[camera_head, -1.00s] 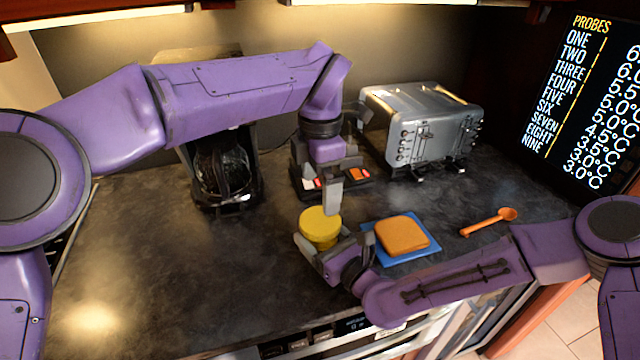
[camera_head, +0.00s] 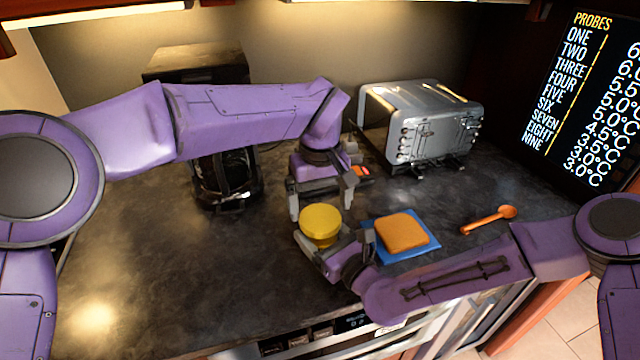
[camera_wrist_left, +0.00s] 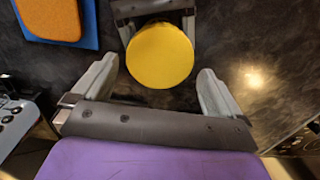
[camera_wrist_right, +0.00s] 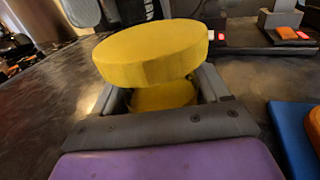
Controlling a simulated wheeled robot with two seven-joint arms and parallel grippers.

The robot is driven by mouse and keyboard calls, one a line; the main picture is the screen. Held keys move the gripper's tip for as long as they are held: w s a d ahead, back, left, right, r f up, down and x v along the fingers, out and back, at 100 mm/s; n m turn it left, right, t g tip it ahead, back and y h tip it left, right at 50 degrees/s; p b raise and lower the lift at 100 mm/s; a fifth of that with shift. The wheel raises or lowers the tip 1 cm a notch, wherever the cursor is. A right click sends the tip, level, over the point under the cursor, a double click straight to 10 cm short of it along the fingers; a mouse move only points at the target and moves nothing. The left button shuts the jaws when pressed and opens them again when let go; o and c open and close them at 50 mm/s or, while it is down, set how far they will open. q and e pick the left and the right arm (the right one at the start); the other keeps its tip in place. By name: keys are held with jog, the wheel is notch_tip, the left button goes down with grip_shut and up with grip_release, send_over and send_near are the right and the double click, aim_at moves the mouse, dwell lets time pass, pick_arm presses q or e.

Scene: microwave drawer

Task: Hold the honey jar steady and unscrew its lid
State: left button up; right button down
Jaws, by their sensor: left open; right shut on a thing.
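The honey jar's wide yellow lid (camera_head: 321,223) faces up near the front of the counter. In the right wrist view the lid (camera_wrist_right: 150,53) looks tilted above the yellow jar body (camera_wrist_right: 163,96). My right gripper (camera_head: 312,243) is shut on the jar body, below the lid. My left gripper (camera_head: 322,200) is open just above and behind the lid. In the left wrist view its two fingers (camera_wrist_left: 158,90) stand apart on either side of the lid (camera_wrist_left: 160,55), with gaps and no contact visible.
Bread (camera_head: 402,233) lies on a blue board (camera_head: 385,257) to the right. A silver toaster (camera_head: 425,125) and a coffee maker (camera_head: 225,180) stand at the back. The left counter is clear.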

aim_at(320, 220)
pick_arm(q)
jog(key=shift+f, duration=1.4)
pick_arm(e)
jog(key=shift+f, duration=0.15)
pick_arm(q)
jog(key=c, duration=0.9)
jog(key=n, duration=0.9)
jog(key=shift+n, duration=0.3)
jog(key=n, duration=0.9)
jog(key=shift+s+r, duration=0.1)
jog(key=n, duration=0.9)
pick_arm(e)
jog(key=shift+d, duration=0.1)
pick_arm(q)
jog(key=n, duration=0.6)
jog(key=shift+n, duration=0.3)
jog(key=n, duration=1.2)
jog(key=shift+d, duration=0.1)
jog(key=n, duration=0.7)
jog(key=shift+r+n, duration=0.1)
jog(key=shift+n, duration=0.3)
